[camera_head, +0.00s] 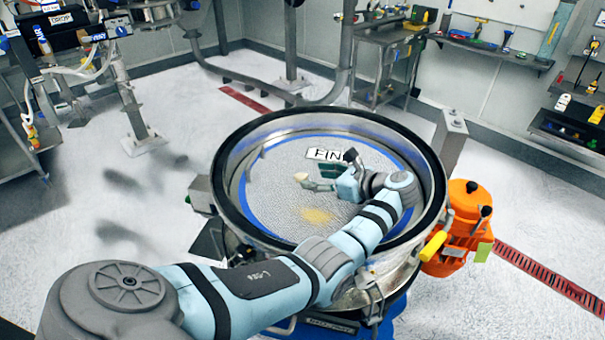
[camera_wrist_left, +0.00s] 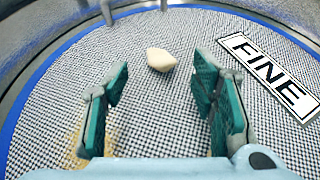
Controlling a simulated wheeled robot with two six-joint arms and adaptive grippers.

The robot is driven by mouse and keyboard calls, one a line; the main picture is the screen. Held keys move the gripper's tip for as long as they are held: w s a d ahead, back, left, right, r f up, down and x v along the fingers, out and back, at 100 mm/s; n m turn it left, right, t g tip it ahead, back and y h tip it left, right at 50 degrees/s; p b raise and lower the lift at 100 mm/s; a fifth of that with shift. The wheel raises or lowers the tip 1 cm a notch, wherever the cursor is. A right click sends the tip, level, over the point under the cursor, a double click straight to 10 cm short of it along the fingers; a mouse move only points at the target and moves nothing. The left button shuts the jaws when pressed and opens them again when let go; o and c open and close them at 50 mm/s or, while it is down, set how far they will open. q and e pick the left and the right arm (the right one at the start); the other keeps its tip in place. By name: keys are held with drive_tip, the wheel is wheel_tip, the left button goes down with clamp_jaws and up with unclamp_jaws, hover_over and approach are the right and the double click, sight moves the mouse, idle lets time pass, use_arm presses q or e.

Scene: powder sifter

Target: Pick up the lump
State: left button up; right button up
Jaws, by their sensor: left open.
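The lump (camera_wrist_left: 160,60) is a small cream-coloured piece lying on the mesh of the sifter (camera_head: 272,190). In the left wrist view it sits just beyond and between the fingertips of my left gripper (camera_wrist_left: 160,88), not touching either finger. My left gripper is open and empty, with its green finger pads apart. In the head view my left gripper (camera_head: 312,182) is inside the round sifter, low over the mesh, and the lump (camera_head: 301,177) shows at its fingertips. My right gripper is in neither view.
A "FINE" label (camera_wrist_left: 268,74) lies on the mesh at the right. A yellowish powder patch (camera_head: 316,215) is on the mesh. The sifter's raised black rim (camera_head: 222,160) surrounds the gripper. An orange motor unit (camera_head: 462,225) stands outside at the right.

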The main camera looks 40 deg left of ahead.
sight(302, 175)
use_arm(q)
drive_tip(key=x, duration=0.5)
drive_tip(key=shift+w+a, duration=0.15)
drive_tip(key=c, duration=0.9)
